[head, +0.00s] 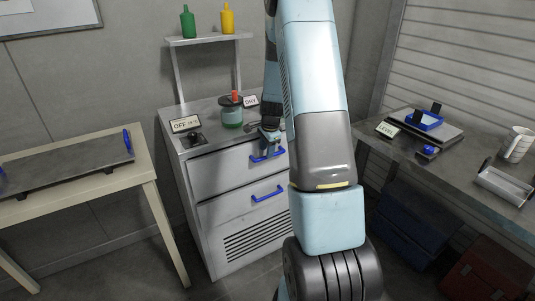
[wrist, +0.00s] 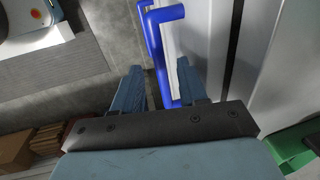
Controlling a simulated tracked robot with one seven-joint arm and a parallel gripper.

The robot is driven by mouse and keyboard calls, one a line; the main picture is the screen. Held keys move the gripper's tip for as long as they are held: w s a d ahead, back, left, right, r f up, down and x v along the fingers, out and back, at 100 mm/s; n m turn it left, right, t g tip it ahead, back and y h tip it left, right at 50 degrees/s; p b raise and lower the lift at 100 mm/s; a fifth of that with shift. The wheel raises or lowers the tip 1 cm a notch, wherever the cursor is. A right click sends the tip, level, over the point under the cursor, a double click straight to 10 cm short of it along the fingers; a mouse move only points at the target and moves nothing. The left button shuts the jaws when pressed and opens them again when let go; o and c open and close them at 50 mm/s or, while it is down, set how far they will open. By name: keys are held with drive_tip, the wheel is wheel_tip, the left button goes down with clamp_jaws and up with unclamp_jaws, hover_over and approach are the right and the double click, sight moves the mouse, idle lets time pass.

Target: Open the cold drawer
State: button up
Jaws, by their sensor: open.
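A grey cabinet (head: 187,187) holds two drawers, an upper drawer (head: 226,167) and a lower drawer (head: 228,207), each with a blue bar handle. Both look shut; I see no label showing which is the cold one. My gripper (head: 269,139) is at the upper handle (head: 258,157), partly hidden behind my arm. In the wrist view my gripper (wrist: 157,72) is open, with the blue handle (wrist: 156,48) running between its two fingers, nearer the right finger. I cannot tell whether a finger touches it.
A table (head: 148,169) stands left, a workbench (head: 377,148) right. Open floor lies before the cabinet; bins (head: 408,224) sit under the workbench.

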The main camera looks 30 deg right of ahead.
drive_tip(key=shift+w+f, duration=0.25)
drive_tip(key=shift+f, duration=1.05)
drive_tip(key=shift+c, duration=0.4)
clamp_jaws()
